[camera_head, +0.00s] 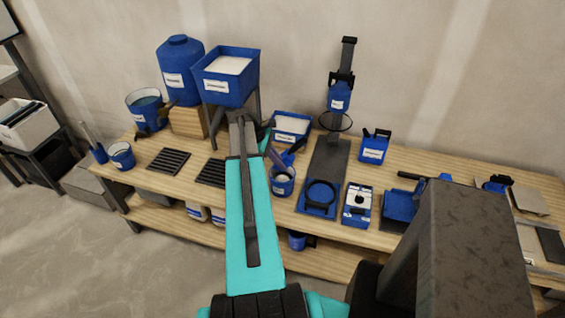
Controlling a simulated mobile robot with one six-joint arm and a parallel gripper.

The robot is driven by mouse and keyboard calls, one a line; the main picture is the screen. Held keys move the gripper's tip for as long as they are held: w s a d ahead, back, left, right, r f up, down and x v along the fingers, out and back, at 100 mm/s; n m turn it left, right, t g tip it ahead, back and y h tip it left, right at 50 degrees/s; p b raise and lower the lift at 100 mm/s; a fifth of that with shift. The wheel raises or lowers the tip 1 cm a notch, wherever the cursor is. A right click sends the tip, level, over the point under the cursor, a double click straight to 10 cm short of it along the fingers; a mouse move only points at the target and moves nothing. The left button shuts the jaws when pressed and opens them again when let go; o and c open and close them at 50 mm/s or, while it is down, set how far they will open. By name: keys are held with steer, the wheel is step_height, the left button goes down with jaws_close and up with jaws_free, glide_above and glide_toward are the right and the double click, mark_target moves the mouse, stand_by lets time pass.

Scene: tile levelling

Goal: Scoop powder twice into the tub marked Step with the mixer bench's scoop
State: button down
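My cyan arm reaches up from the bottom to the middle of the bench. Its far end, with my gripper (289,158), is small and dark above a blue tub (282,187), partly hidden by the arm. I cannot tell whether the fingers are open or shut, or make out the scoop clearly. That tub has a pale label and pale stuff inside. Another small labelled blue tub (122,157) stands at the left front. No label is readable, so I cannot tell which is marked Step. A blue bin (292,128) behind the gripper holds white powder.
A blue hopper (229,87) of white material stands on legs behind the arm, beside a blue barrel (180,72) and bucket (146,110). Dark grates (168,161) lie at left. A tall stand (337,95), a scale-like device (357,204) and other tools crowd the right.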

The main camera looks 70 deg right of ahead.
steer(key=shift+w+g, duration=0.2)
steer(key=shift+g, duration=0.2)
steer(key=shift+r, duration=0.1)
stand_by(0.5)
steer(key=shift+s+r+t+p, duration=0.1)
steer(key=shift+r+t+p, duration=0.5)
steer(key=shift+r+t, duration=0.1)
step_height(320, 180, up, 2)
steer(key=t, duration=0.1)
steer(key=t+p, duration=0.1)
steer(key=t, duration=0.1)
steer(key=shift+r+t, duration=0.25)
steer(key=shift+t, duration=0.15)
steer(key=shift+r+t+y, duration=0.3)
steer(key=shift+r+t, duration=1.2)
steer(key=shift+t, duration=0.5)
steer(key=shift+w, duration=0.2)
